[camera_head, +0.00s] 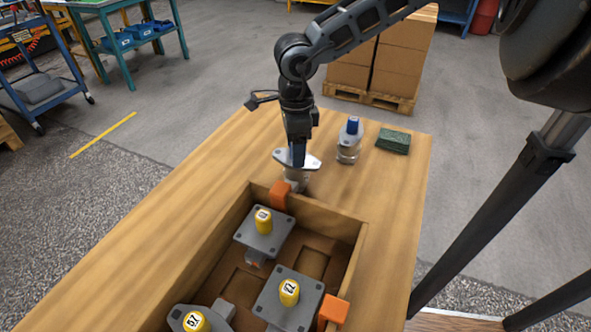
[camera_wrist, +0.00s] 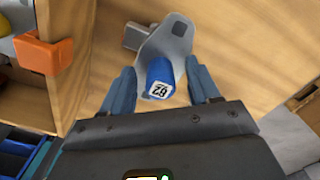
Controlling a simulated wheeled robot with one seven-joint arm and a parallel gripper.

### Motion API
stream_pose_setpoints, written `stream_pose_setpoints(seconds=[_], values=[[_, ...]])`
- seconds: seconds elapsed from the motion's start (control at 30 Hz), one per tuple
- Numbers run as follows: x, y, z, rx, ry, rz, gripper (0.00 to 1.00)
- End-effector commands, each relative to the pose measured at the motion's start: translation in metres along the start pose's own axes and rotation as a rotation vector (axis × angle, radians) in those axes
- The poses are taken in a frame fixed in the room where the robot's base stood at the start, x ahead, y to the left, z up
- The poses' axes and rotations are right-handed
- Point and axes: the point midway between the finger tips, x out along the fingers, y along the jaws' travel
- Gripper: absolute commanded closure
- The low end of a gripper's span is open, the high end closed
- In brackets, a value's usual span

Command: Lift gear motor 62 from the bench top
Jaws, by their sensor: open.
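Gear motor 62 shows in the wrist view as a grey flange (camera_wrist: 174,38) with a blue cap (camera_wrist: 159,78) labelled 62. It stands on the wooden bench top, just behind the crate. My gripper (camera_wrist: 160,72) is open, with one finger on each side of the blue cap; contact is not clear. In the head view my gripper (camera_head: 298,157) points down over the motor (camera_head: 296,178) and hides its cap. The flange shows around the fingers.
A wooden crate (camera_head: 357,240) with orange corner clips (camera_head: 279,195) holds several yellow-capped motors. The bench's left side is clear.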

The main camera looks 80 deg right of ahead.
Motion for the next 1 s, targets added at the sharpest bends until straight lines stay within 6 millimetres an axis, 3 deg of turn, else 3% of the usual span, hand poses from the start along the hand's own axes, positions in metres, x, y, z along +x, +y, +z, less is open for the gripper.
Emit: stream_pose_setpoints(seconds=[0.1,0.73,1.0], values=[[-0.0001,-0.0001,0.0000,0.000,0.000,0.000,0.40],[-0.0004,0.0000,-0.0001,0.000,0.000,0.000,1.00],[-0.0005,0.0000,-0.0001,0.000,0.000,0.000,1.00]])
